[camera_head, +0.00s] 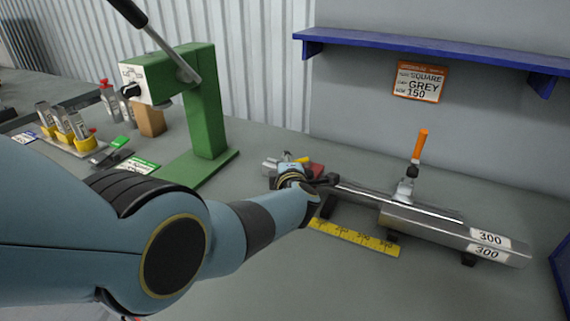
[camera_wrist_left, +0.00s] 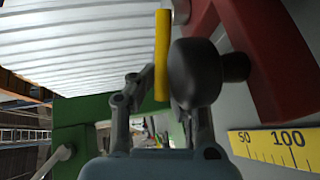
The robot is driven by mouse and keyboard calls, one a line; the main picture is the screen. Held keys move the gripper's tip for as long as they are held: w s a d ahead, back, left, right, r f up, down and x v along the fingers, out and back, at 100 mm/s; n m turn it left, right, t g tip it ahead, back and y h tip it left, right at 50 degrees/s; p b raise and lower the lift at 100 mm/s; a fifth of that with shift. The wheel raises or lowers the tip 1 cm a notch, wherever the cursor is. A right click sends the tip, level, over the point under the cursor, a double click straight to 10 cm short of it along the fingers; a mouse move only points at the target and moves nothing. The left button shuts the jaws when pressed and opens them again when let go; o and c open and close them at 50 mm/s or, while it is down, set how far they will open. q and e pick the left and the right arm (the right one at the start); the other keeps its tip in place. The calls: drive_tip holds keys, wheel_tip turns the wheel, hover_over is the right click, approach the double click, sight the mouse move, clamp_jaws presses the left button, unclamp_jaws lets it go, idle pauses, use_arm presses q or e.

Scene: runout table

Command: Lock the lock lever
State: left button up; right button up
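An upright lever with an orange handle (camera_head: 421,145) stands on the clamp over the steel bar (camera_head: 440,228) in the head view. In the left wrist view a yellow bar-shaped part (camera_wrist_left: 162,50) lies at my left gripper (camera_wrist_left: 160,105), close to a dark round knob (camera_wrist_left: 195,72). Which of these is the lock lever I cannot tell. My left gripper's fingers stand on either side of the yellow part's lower end; whether they press on it is unclear. In the head view my arm and wrist hide most of this spot. My right gripper is out of view.
A red block (camera_wrist_left: 248,60) stands beside the knob, with a yellow scale (camera_head: 355,237) along the table. A green press (camera_head: 208,110) stands at the back left, near yellow cups (camera_head: 65,130). A blue shelf (camera_head: 430,48) hangs above. The front table is clear.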

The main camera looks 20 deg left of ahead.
use_arm(q)
drive_tip(key=o, duration=0.4)
drive_tip(key=shift+d+r, duration=0.1)
drive_tip(key=shift+r, duration=0.1)
drive_tip(key=shift+o, duration=0.8)
drive_tip(key=shift+f, duration=0.15)
